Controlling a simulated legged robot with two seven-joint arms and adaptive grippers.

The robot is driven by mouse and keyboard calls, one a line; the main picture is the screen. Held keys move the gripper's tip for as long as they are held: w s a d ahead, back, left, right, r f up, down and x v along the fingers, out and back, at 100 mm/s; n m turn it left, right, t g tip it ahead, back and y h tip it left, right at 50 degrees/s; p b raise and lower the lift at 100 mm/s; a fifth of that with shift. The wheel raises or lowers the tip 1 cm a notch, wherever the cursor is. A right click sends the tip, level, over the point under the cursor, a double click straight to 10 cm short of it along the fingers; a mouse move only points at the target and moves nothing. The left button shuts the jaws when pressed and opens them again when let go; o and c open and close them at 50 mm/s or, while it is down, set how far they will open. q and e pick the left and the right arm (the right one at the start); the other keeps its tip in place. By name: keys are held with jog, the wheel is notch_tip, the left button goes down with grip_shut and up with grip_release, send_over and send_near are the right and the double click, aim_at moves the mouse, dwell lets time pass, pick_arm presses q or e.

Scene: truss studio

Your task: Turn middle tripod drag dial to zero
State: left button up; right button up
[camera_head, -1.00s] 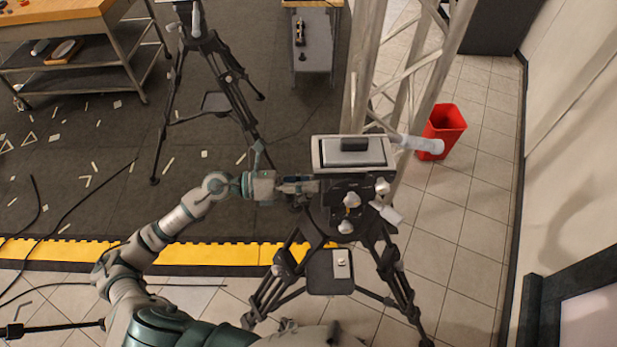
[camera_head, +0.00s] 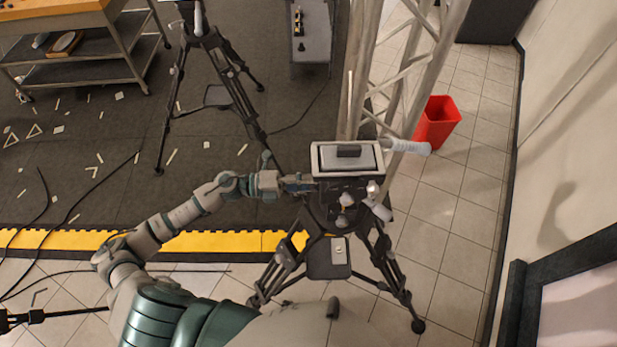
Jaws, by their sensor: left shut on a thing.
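A black tripod (camera_head: 327,258) stands upright in front of me, with splayed legs and a small plate between them. Its head (camera_head: 345,200) carries a flat light-grey plate (camera_head: 325,157) on top, several pale knobs on the near face, and a pale handle (camera_head: 408,146) pointing right. My left arm reaches in from the left, and my left gripper (camera_head: 300,185) is shut at the left side of the head, on a part that its fingers hide. I cannot read any dial marking. My right gripper is not in view.
A second tripod (camera_head: 215,95) stands further back left. A metal truss (camera_head: 362,70) rises just behind the near tripod, with a red bin (camera_head: 438,120) to its right. A shelved cart (camera_head: 85,70) stands far left. Cables and small scraps lie on the dark mat.

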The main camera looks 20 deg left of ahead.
pick_arm(q)
jog(key=shift+n+p, duration=0.35)
jog(key=shift+n, duration=0.15)
jog(key=shift+f, duration=0.2)
jog(key=o, duration=1.2)
jog(key=shift+a, duration=0.1)
jog(key=shift+c, duration=0.2)
jog(key=shift+w+a, duration=0.1)
jog(key=shift+w, duration=0.05)
jog(key=v, duration=1.2)
